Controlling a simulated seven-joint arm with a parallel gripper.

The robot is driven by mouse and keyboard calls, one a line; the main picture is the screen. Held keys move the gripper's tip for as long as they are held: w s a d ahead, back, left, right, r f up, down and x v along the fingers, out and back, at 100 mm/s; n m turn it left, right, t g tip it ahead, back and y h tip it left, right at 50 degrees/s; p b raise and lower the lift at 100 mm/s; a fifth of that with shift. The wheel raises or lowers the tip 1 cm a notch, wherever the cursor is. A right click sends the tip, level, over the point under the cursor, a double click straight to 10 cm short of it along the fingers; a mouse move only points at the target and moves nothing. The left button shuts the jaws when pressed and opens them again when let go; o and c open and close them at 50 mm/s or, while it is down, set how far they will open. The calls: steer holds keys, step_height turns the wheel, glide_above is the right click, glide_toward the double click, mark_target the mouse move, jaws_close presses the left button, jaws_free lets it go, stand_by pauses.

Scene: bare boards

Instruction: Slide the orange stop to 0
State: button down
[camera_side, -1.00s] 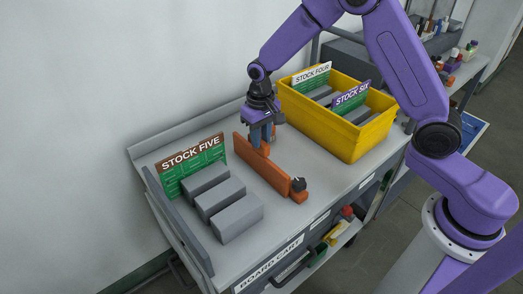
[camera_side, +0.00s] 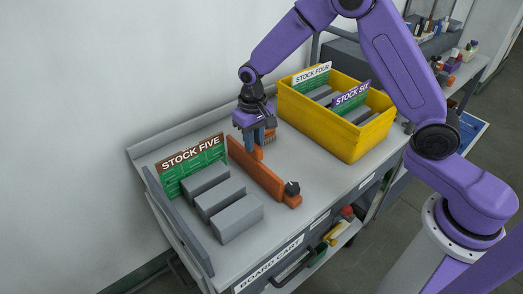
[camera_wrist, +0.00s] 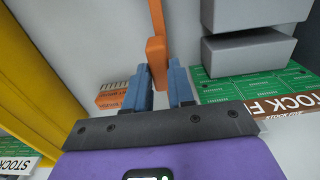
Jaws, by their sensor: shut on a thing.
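The orange stop (camera_side: 262,176) is a long upright bar across the cart top, with a black knob (camera_side: 292,187) at its front end. My gripper (camera_side: 257,142) is shut on its back end, blue fingers pointing down. In the wrist view the stop (camera_wrist: 156,48) sits between the fingertips of my gripper (camera_wrist: 158,66). A tan-orange scale plate with dark ticks (camera_wrist: 112,97) lies beside the fingers. A bit of it shows right of my gripper in the side view (camera_side: 269,138). I cannot read its figures, and my gripper hides part of it.
Left of the stop stand several grey blocks (camera_side: 237,217) and a green STOCK FIVE board (camera_side: 193,166). A yellow bin (camera_side: 340,133) with STOCK FOUR and STOCK SIX boards stands to the right. Bare cart top (camera_side: 305,158) lies between stop and bin.

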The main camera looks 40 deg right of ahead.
steer(key=shift+a, duration=1.65)
steer(key=c, duration=0.9)
jaws_free()
steer(key=shift+a, duration=0.1)
steer(key=shift+r, duration=0.1)
steer(key=shift+r, duration=2.9)
